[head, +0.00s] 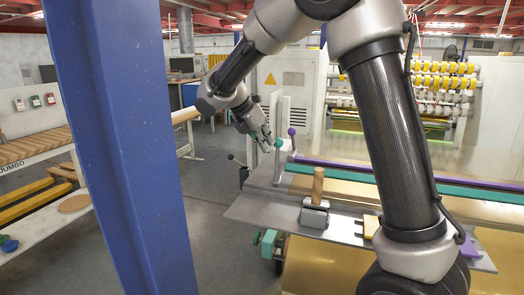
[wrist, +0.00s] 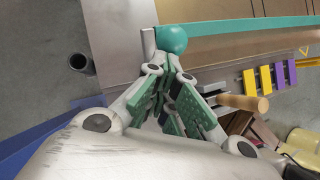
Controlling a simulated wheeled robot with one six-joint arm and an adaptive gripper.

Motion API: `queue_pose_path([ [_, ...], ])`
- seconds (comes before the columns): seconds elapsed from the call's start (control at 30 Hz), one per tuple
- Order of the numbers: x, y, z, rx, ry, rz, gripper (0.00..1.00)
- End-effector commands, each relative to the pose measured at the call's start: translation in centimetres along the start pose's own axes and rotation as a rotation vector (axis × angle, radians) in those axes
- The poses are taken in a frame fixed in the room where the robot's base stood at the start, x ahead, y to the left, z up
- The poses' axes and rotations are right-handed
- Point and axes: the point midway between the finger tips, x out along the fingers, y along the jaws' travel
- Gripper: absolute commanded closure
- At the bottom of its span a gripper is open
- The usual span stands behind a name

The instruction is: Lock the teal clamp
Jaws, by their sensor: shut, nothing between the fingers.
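The teal clamp shows as a round teal knob (head: 278,143) on a grey lever at the left end of a long teal bar (head: 400,184) along the machine's table. In the wrist view the knob (wrist: 172,38) sits just beyond my fingertips, and the teal bar (wrist: 245,25) runs off to the right. My gripper (head: 268,143) is beside the knob, with its green-padded fingers (wrist: 169,68) shut and nothing between them. I cannot tell whether the fingertips touch the knob.
A purple knob (head: 291,132) and purple bar (head: 400,172) lie just behind the teal ones. A wooden-handled tool (head: 318,187) stands on the grey plate (head: 262,209). A blue post (head: 125,150) rises at the left. Open floor lies between the post and the machine.

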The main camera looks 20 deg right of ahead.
Motion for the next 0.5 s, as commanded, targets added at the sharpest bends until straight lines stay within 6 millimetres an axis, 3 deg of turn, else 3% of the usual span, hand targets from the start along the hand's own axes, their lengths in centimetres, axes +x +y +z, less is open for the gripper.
queue_pose_path([
  [0.2, 1.3, 1.4, 2.6, -0.057, 0.173, -0.065, 1.0],
  [0.5, 2.9, 2.8, 4.6, -0.126, 0.341, -0.128, 1.0],
])
